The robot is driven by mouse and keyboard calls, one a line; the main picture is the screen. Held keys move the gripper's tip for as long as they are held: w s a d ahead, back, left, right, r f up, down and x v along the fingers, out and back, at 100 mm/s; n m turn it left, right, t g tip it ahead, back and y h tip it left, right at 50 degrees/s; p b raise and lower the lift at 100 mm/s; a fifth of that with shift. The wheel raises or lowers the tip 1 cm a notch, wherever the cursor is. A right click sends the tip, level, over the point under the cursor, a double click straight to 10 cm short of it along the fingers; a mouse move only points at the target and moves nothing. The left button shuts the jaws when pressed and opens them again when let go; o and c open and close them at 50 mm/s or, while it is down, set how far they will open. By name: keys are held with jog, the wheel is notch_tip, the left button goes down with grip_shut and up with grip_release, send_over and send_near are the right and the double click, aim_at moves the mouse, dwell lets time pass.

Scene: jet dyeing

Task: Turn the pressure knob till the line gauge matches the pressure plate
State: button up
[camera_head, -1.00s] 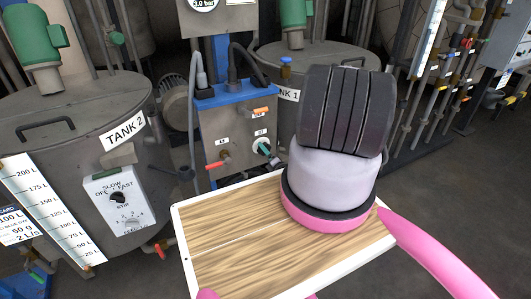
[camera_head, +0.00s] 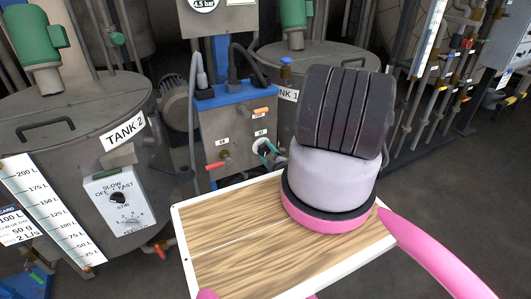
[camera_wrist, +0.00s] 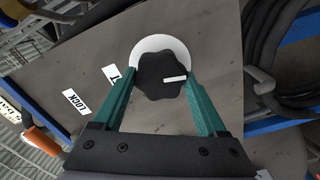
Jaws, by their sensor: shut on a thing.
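The pressure knob is a black, lobed knob (camera_wrist: 160,78) with a white pointer line, on a white round disc on a grey panel in the wrist view. My gripper (camera_wrist: 161,84) has its two green fingers on either side of the knob, shut on it.
The grey cabinet (camera_head: 228,125) carries red- and orange-handled valves and cables. Tank 2 (camera_head: 75,120) stands left, with a stir switch box (camera_head: 120,200). Tank 1 (camera_head: 330,55) stands behind my arm. A LOCK label (camera_wrist: 75,102) is beside the knob.

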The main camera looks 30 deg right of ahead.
jog(key=shift+d+m, duration=0.1)
jog(key=shift+m, duration=1.6)
jog(key=shift+s, duration=0.1)
jog(key=o, duration=1.3)
